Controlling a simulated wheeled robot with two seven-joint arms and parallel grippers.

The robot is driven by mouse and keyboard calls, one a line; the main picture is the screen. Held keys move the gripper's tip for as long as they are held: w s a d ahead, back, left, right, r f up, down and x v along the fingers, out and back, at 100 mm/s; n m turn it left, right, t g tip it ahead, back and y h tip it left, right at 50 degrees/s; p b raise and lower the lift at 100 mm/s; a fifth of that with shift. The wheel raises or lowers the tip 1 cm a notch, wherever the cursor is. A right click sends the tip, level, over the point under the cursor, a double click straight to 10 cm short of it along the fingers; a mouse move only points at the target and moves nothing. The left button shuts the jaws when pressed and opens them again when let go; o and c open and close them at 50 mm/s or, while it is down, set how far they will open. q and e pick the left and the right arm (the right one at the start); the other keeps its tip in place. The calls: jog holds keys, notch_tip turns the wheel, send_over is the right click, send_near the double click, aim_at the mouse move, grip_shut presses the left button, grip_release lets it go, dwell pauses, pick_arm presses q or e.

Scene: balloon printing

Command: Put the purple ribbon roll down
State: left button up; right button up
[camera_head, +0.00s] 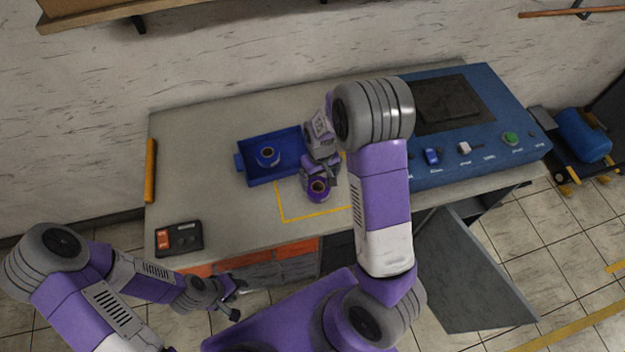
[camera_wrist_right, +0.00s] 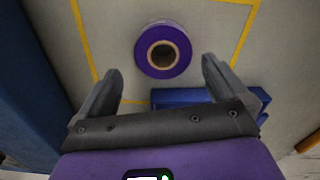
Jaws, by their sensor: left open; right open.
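The purple ribbon roll (camera_head: 318,191) sits on the grey table inside the yellow marked outline (camera_head: 283,213), hole facing up. In the right wrist view the roll (camera_wrist_right: 145,61) lies just beyond and between my open fingertips, with gaps to both fingers. My right gripper (camera_wrist_right: 160,70) is open and empty, and in the head view it is right by the roll and partly covers it. My left gripper (camera_head: 234,297) is open and empty, low in front of the table's front edge.
A blue machine panel (camera_head: 500,130) with knobs fills the table's right end. The table's left part is clear.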

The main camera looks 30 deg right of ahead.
aim_at(318, 187)
jog(key=f, duration=0.4)
jog(key=f+b, duration=0.1)
jog(key=f, duration=0.1)
jog(key=shift+w+a+f, duration=0.1)
jog(key=shift+a+f, duration=0.15)
jog(key=shift+f, duration=0.05)
